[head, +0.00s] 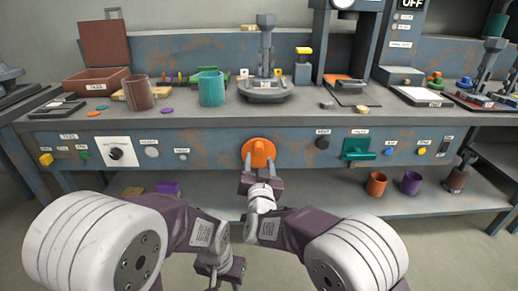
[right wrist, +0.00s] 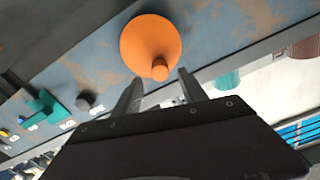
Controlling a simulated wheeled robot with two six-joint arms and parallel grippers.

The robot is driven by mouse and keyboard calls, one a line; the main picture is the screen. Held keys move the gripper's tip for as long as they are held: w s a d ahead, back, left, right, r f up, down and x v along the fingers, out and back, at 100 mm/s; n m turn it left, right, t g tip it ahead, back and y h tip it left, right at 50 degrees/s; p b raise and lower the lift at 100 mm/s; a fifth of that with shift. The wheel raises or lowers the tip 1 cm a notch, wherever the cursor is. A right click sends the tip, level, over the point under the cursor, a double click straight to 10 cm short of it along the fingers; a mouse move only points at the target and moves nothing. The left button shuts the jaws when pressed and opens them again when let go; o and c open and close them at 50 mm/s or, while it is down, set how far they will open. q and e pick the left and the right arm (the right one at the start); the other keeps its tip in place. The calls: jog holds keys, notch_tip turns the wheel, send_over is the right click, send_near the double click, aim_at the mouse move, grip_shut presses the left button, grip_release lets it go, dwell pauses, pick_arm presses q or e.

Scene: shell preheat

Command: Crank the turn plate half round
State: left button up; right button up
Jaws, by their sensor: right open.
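The orange round turn plate (head: 258,152) sits on the front panel of the bench, with a small orange peg standing off its face. In the right wrist view the plate (right wrist: 150,38) is straight ahead, and the peg (right wrist: 160,70) is near its lower rim. My right gripper (head: 261,168) is open in front of the plate. In the right wrist view its fingertips (right wrist: 160,77) are on either side of the peg's end, with gaps visible. I cannot tell the exact depth. My left gripper (head: 221,270) hangs low, away from the panel; its jaws are unclear.
A green-teal handle (head: 358,149) and a dark knob (head: 322,143) are on the panel to the right. A black dial (head: 116,153) is at the left. Cups and tools stand on the bench top (head: 180,117). An orange cup (head: 377,184) and a purple cup (head: 411,182) stand on the lower shelf.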

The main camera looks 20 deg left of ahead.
aim_at(259, 152)
jog(key=b+x, duration=0.1)
jog(key=x, duration=0.4)
jog(key=shift+w+f+b, duration=0.1)
jog(key=shift+f+b, duration=0.05)
jog(key=shift+b, duration=0.25)
jog(key=shift+w+a, duration=0.15)
jog(key=shift+w, duration=0.4)
grip_shut()
